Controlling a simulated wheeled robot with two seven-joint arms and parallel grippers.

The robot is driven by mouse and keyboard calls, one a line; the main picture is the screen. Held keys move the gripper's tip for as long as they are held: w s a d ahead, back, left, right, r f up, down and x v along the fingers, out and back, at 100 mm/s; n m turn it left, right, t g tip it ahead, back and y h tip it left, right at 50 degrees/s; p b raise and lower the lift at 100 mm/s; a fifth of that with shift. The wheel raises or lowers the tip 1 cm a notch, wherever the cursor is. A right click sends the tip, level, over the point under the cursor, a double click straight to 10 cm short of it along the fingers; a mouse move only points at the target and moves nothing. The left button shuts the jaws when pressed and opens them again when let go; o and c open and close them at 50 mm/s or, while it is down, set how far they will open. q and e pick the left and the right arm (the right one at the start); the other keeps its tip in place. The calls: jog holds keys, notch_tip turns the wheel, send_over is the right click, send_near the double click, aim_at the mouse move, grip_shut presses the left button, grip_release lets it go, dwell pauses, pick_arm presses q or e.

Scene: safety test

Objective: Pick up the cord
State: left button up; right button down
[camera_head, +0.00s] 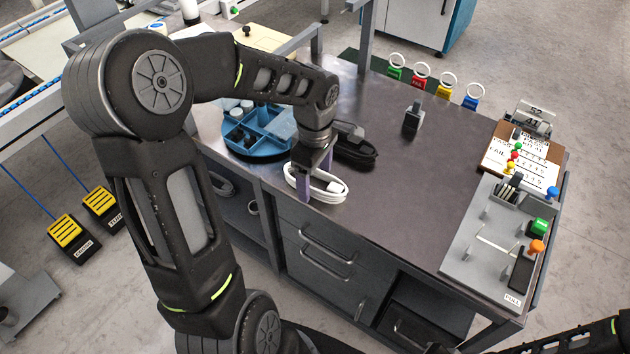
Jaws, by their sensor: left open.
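A coiled white cord (329,190) lies on the dark tabletop (400,185) near its front left edge. My left gripper (314,190) points down right over the white cord, with its fingers around or just above part of the coil. It is open; I cannot tell whether the fingers touch the cord. A black cord (358,153) lies bundled just behind the white one, partly hidden by my left arm. My right arm shows only as a dark piece at the bottom right; its gripper is not in view.
A blue divided round tray (262,150) stands left of the white cord, partly behind my arm. A grey test panel (480,262) with coloured knobs and a clipboard (547,168) sit at the right. A small black device (413,117) stands at the back. The table's middle is clear.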

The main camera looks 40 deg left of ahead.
aim_at(315, 178)
dwell(0.4)
pick_arm(q)
jog(key=c, duration=1.6)
jog(key=shift+r, duration=0.15)
notch_tip(315, 178, up, 10)
jog(key=shift+p, duration=0.4)
